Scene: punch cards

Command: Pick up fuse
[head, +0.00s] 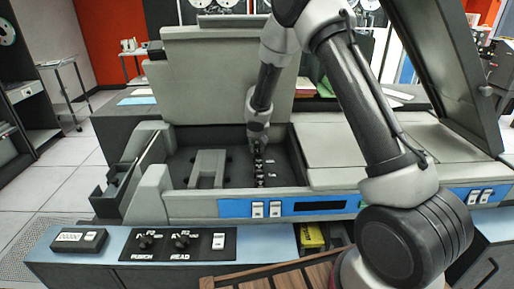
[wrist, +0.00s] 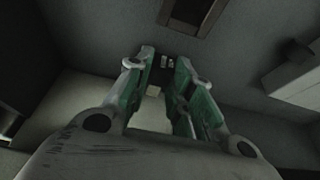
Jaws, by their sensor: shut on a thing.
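My gripper (head: 258,143) reaches down into the open compartment of the grey machine, at the top of a row of small black parts (head: 259,168). In the wrist view my gripper (wrist: 162,66) has its green-sided fingers closed in on a small dark thing with pale marks, which I take to be the fuse (wrist: 166,62). The fingers hide much of it. I cannot tell whether it is clear of the row or still seated in it.
A grey bracket (head: 207,168) stands left of the row. The raised lid (head: 213,75) is behind and the compartment's front wall (head: 190,206) is in front. A flat grey cover (head: 345,150) lies to the right. A panel with knobs (head: 185,243) is below.

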